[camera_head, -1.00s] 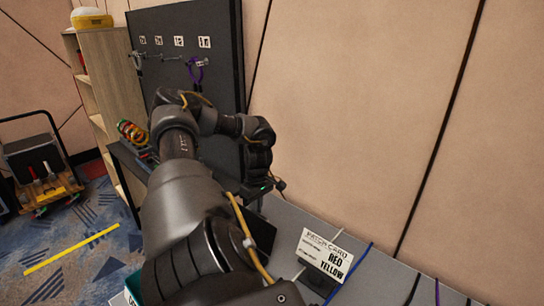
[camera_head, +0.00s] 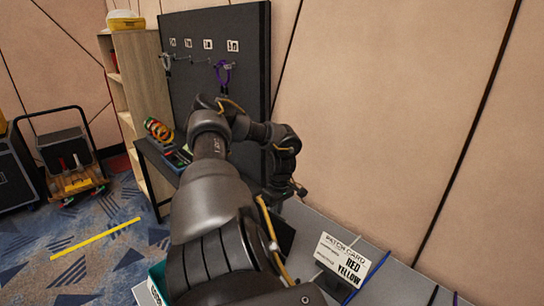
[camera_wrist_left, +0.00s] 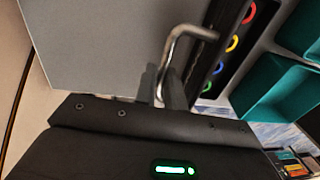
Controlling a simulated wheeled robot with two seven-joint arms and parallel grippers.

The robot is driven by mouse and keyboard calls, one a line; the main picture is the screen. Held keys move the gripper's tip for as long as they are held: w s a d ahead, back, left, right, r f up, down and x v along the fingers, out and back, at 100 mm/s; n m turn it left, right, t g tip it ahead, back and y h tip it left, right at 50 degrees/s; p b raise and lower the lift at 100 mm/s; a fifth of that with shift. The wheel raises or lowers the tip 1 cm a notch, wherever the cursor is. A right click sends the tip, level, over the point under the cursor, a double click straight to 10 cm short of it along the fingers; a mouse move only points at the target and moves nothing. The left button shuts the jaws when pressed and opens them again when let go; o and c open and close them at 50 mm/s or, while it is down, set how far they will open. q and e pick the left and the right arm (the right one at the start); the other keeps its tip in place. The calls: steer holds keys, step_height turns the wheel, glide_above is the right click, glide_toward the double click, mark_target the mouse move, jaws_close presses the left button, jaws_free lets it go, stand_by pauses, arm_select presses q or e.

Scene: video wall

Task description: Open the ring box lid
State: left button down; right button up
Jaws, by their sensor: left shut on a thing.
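My left gripper shows in the wrist view (camera_wrist_left: 172,92), shut on a bent metal handle (camera_wrist_left: 180,38). The handle runs to the dark edge of the ring box (camera_wrist_left: 212,60). Coloured rings, red, yellow, blue and green, show in a row along this dark box. How far the lid stands open I cannot tell. In the head view my left arm covers the box, and the gripper's fingers are hidden beyond it.
A black pegboard (camera_head: 215,25) with hooks and a purple cable loop (camera_head: 223,73) stands behind. A white card (camera_head: 343,260) reading "RED YELLOW" stands on the grey tabletop (camera_head: 385,285). Teal bins (camera_wrist_left: 268,95) lie beside the box. A cart (camera_head: 75,175) stands at left.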

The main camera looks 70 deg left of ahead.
arm_select(q)
steer(key=c, duration=1.9)
jaws_free()
steer(key=shift+w+a+r+t, duration=0.1)
steer(key=shift+w+a+t, duration=0.05)
steer(key=shift+w, duration=0.3)
steer(key=shift+w+a+r+t, duration=0.1)
steer(key=shift+w+a+t, duration=0.05)
steer(key=shift+w, duration=0.3)
steer(key=o, duration=0.4)
steer(key=shift+w+a+f, duration=0.2)
steer(key=shift+w+f, duration=0.2)
steer(key=shift+w, duration=0.05)
steer(key=shift+s+r, duration=0.1)
steer(key=shift+s, duration=0.05)
steer(key=shift+r, duration=0.1)
step_height(320, 180, up, 10)
steer(key=shift+r+b, duration=0.2)
steer(key=shift+b, duration=0.15)
